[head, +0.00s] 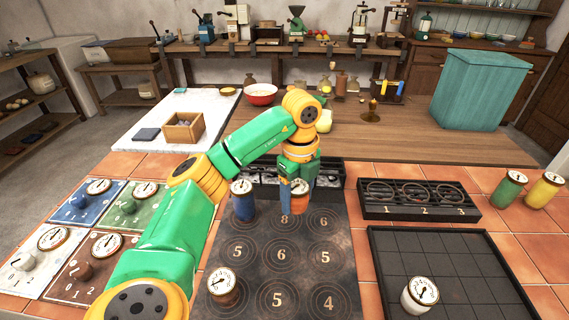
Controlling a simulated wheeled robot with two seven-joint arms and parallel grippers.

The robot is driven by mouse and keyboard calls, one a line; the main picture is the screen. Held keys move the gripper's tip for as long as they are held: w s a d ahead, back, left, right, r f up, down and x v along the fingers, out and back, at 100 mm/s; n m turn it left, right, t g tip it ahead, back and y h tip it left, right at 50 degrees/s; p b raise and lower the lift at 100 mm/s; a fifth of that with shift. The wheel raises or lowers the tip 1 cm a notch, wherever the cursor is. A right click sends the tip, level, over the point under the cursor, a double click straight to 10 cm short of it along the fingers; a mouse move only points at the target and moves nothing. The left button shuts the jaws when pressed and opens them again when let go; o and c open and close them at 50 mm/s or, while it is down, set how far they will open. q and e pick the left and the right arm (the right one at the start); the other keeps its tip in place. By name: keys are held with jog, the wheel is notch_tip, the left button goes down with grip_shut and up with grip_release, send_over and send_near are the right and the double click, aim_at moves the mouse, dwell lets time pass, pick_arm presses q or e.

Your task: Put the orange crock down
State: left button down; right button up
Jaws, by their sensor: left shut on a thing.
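The orange crock (301,195) with a white dial on its lid is in the middle of the head view, at the far edge of the dark numbered plate (252,264). My left gripper (299,180) points down over it and is shut on it, covering part of its left side and top. I cannot tell whether the crock's base touches the plate. A blue crock (244,207) stands on the plate just left of it. A dark red-brown crock (222,292) stands near the plate's front left. My right gripper is not in view.
A rack with three numbered rings (418,212) lies to the right, in front of it a black grid tray (468,272) with a white crock (416,299). Green (508,191) and yellow (543,193) crocks stand far right. Dial panels (70,211) lie left. The plate's middle and front right are clear.

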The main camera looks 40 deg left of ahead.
pick_arm(q)
send_over(285, 220)
notch_tip(285, 220, down, 4)
jog(key=shift+f+p, duration=0.2)
jog(key=shift+p, duration=0.25)
notch_tip(285, 220, down, 3)
jog(key=shift+a+r+p, duration=0.1)
jog(key=shift+r+p, duration=0.05)
jog(key=shift+p, duration=0.2)
jog(key=shift+f, duration=0.4)
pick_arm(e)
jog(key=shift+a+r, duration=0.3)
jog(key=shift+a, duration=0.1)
pick_arm(q)
jog(key=shift+f, duration=0.1)
jog(key=shift+c, duration=0.3)
grip_release()
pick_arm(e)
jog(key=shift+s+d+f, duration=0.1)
pick_arm(q)
notch_tip(285, 220, up, 12)
jog(key=p, duration=0.1)
jog(key=shift+r, duration=0.2)
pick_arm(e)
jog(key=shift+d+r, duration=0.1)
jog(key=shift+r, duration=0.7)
